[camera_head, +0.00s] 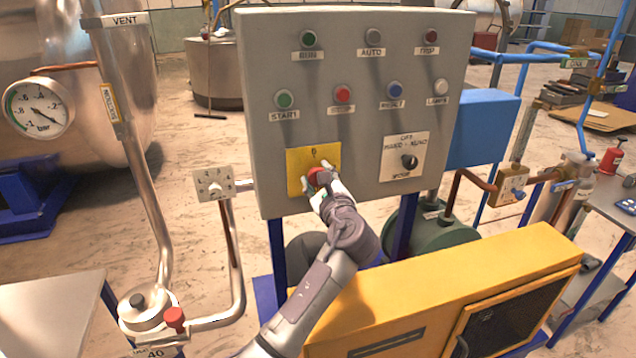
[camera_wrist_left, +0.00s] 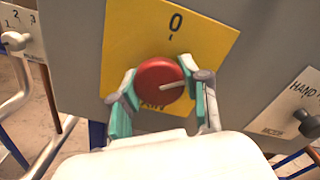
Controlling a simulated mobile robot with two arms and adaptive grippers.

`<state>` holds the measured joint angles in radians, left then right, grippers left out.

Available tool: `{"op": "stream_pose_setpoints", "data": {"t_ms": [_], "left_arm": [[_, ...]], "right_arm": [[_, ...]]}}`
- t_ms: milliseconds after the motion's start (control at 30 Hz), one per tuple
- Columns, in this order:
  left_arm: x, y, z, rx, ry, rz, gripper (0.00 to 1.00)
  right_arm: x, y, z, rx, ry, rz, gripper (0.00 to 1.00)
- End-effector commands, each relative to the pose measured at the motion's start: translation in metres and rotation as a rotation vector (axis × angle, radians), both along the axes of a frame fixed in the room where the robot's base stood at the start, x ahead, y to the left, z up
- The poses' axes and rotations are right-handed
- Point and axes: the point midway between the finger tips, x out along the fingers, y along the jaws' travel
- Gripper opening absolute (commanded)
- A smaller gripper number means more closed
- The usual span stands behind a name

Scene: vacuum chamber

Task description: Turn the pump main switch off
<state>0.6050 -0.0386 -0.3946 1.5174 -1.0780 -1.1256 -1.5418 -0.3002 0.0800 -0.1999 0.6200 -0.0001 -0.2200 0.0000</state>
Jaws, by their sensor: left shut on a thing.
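The pump main switch is a red round knob (camera_head: 318,177) on a yellow plate (camera_head: 299,160) at the lower left of the grey control panel (camera_head: 264,118). In the left wrist view the red knob (camera_wrist_left: 160,80) has a pale pointer line aimed to the right, slightly upward. A "0" mark is at the top of the yellow plate (camera_wrist_left: 205,45); lettering below the knob is partly covered. My left gripper (camera_head: 320,184) is shut on the knob, with its fingers (camera_wrist_left: 165,98) on either side of it. My right gripper is not in view.
A black selector knob (camera_head: 408,161) on a pale plate sits right of the yellow plate. Buttons and lamps fill the panel above. A yellow cabinet (camera_head: 450,275) stands below. A small numbered dial (camera_head: 214,185) and pipes stand at the left.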

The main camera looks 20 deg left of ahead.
Motion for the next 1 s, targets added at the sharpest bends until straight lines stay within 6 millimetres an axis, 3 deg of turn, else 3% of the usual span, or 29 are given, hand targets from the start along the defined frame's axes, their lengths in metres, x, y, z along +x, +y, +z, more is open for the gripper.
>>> {"op": "stream_pose_setpoints", "data": {"t_ms": [600,1000], "left_arm": [[0.000,-0.001,-0.003,-0.486,-0.327,0.000,0.11],[0.000,-0.001,-0.002,-0.722,-0.485,0.001,0.11]], "right_arm": [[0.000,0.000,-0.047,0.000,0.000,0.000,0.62],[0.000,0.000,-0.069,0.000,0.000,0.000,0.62]]}}
